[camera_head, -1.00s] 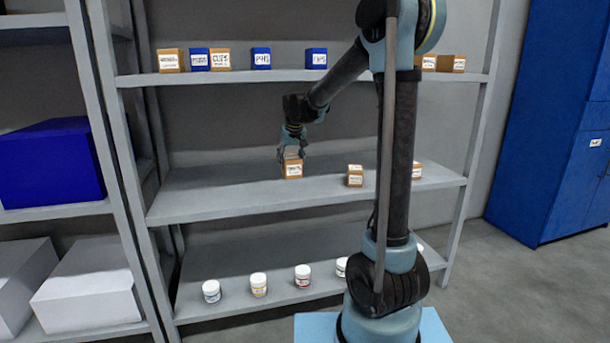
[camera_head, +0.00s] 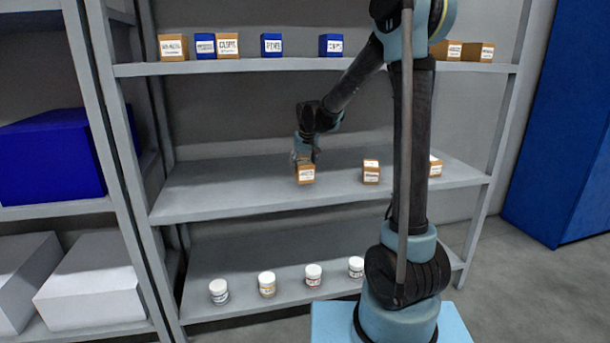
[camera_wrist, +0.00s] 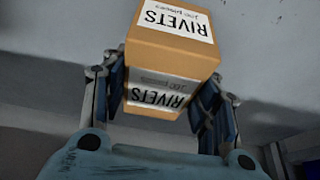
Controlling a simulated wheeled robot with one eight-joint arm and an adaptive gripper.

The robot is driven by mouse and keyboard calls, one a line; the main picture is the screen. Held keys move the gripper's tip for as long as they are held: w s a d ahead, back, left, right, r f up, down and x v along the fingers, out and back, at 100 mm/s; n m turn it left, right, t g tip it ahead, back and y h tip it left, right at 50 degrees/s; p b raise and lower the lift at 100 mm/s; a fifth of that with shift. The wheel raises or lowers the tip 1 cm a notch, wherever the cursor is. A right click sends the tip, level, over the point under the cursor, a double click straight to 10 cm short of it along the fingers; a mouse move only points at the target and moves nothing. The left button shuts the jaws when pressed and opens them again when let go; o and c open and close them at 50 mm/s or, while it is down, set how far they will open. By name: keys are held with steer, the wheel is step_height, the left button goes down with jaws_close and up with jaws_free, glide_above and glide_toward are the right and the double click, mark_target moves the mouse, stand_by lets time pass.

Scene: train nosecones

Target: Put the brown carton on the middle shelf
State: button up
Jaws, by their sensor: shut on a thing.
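A small brown carton (camera_head: 306,174) is at the front part of the middle shelf (camera_head: 220,192), left of centre. My gripper (camera_head: 304,158) comes down on it from above and is shut on it. In the wrist view the carton (camera_wrist: 172,62) has white labels reading RIVETS and sits between the two fingers of my gripper (camera_wrist: 163,100). I cannot tell whether its bottom touches the shelf or is just above it.
Two more brown cartons, one beside my arm (camera_head: 371,172) and one right of it (camera_head: 435,167), stand on the middle shelf. Brown and blue boxes (camera_head: 272,46) line the top shelf above. White jars (camera_head: 267,284) stand on the bottom shelf. The middle shelf's left part is clear.

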steer(key=shift+f, duration=1.8)
steer(key=shift+f, duration=0.1)
steer(key=o, duration=1.3)
